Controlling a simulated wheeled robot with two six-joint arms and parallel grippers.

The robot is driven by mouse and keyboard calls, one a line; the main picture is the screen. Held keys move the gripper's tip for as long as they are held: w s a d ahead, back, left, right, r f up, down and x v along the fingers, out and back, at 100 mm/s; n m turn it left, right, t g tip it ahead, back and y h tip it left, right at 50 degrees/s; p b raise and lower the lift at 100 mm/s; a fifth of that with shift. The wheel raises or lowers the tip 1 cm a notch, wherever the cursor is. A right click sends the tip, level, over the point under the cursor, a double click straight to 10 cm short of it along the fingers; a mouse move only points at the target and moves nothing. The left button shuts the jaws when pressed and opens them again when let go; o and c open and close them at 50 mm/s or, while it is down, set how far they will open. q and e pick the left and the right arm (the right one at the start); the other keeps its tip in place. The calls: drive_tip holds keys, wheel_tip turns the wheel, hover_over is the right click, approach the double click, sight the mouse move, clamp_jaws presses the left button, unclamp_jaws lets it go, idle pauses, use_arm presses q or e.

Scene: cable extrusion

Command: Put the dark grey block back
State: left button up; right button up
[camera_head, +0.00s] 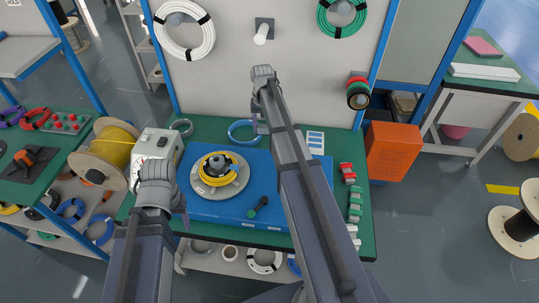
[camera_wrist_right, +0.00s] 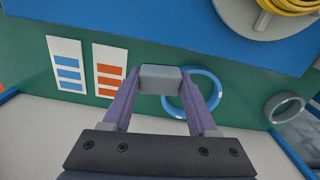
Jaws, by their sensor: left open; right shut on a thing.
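My right gripper (camera_wrist_right: 160,82) is shut on a grey block (camera_wrist_right: 160,77), gripped at its two ends between the purple fingertips. In the head view my right gripper (camera_head: 259,125) is over the back of the green workbench, mostly behind my arm, and the block cannot be made out there. My left gripper (camera_head: 182,206) is open at the left edge of the blue mat (camera_head: 218,211), mostly hidden by my wrist.
A turntable with a yellow coil (camera_head: 217,171) stands on the mat, with a dark green-handled tool (camera_head: 259,206) beside it. A white box (camera_head: 157,147) stands at left. Cards (camera_wrist_right: 67,65), a grey ring (camera_wrist_right: 285,107) and red and green parts (camera_head: 349,174) line the bench.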

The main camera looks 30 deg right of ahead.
drive_tip(key=shift+m, duration=0.7)
drive_tip(key=d+f+b, duration=0.1)
drive_tip(key=f+b, duration=0.2)
drive_tip(key=f, duration=0.1)
drive_tip(key=w+d+f+b, duration=0.1)
drive_tip(key=f+b, duration=0.3)
drive_tip(key=d+f+b, duration=0.1)
drive_tip(key=f+b, duration=0.2)
drive_tip(key=b, duration=0.1)
drive_tip(key=shift+w+d+f, duration=0.2)
drive_tip(key=shift+d+f, duration=0.2)
use_arm(q)
wheel_tip(320, 180, down, 12)
drive_tip(key=shift+r, duration=0.25)
use_arm(e)
drive_tip(key=shift+r, duration=0.15)
use_arm(q)
drive_tip(key=shift+f, duration=0.15)
use_arm(e)
drive_tip(key=o, duration=1.3)
drive_tip(key=shift+c, duration=0.2)
use_arm(q)
wheel_tip(320, 180, up, 12)
drive_tip(key=p, duration=1.2)
use_arm(e)
wheel_tip(320, 180, up, 12)
